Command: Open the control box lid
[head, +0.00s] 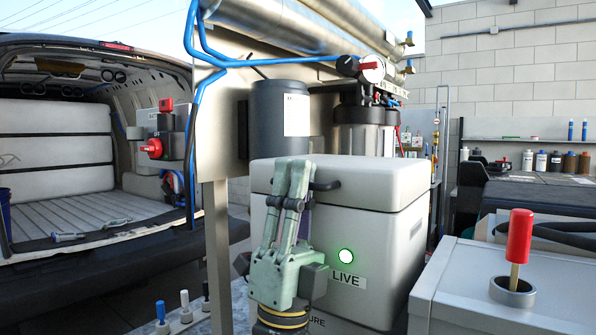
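The control box (385,255) is a pale grey-white box with a green light and a LIVE label on its front. Its lid (375,180) looks down flat on the box, with a thin seam below it. A dark bar handle (327,186) sticks out from the lid's front. My gripper (293,165) points up in front of the box, its fingertips over the lid's front face at the handle's left. The fingers look close together, nearly side by side. They hide the left part of the handle. Whether they touch or hold it, I cannot tell.
A grey panel (225,125) with blue hoses, a dark cylinder (279,110) and filter housings (365,125) stands close behind the lid. A red-handled tool (519,235) stands in a ring on the grey case (470,300) at right. An open van (90,160) is at left.

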